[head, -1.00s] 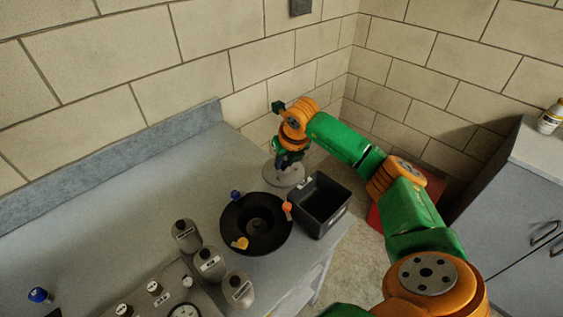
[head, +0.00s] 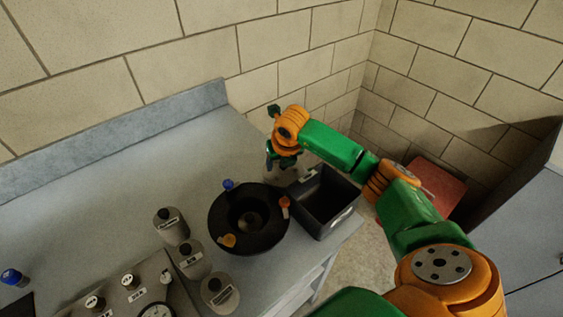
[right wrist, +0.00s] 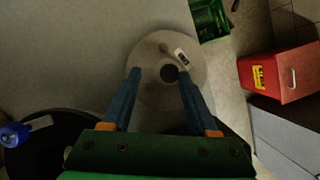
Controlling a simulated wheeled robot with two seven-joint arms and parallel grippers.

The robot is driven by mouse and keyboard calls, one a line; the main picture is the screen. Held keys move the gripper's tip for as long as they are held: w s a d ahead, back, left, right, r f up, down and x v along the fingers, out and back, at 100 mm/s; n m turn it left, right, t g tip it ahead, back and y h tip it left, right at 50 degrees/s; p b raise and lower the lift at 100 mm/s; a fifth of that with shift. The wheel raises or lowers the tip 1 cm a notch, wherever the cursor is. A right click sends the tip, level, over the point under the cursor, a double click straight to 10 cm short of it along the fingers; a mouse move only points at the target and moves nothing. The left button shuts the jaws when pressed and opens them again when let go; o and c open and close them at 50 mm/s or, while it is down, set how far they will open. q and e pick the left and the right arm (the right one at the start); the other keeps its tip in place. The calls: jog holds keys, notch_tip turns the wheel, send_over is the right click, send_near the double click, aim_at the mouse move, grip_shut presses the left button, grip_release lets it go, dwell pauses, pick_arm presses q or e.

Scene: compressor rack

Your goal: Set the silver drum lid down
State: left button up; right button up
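The silver drum lid (right wrist: 152,52) is a pale round disc with a dark round centre and a small label near its edge. In the right wrist view it lies beyond my right gripper (right wrist: 160,75), whose two blue fingers are apart on either side of the dark centre, with a gap to it on the left. In the head view my right gripper (head: 283,160) points down at the back right of the bench, and the lid is mostly hidden below it. I cannot tell whether the lid touches the bench. My left gripper is not in view.
A black round dish (head: 222,222) with blue, orange and yellow clips stands in front of the gripper. A black open box (head: 345,222) is beside it at the bench's right edge. Several grey bottles (head: 191,259) stand at front left. A red bin (right wrist: 283,72) stands off the bench.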

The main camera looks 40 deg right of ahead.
jog(key=shift+w, duration=0.1)
jog(key=shift+d, duration=0.25)
jog(key=b+v, duration=0.1)
jog(key=v, duration=1.1)
jog(key=shift+a, duration=0.1)
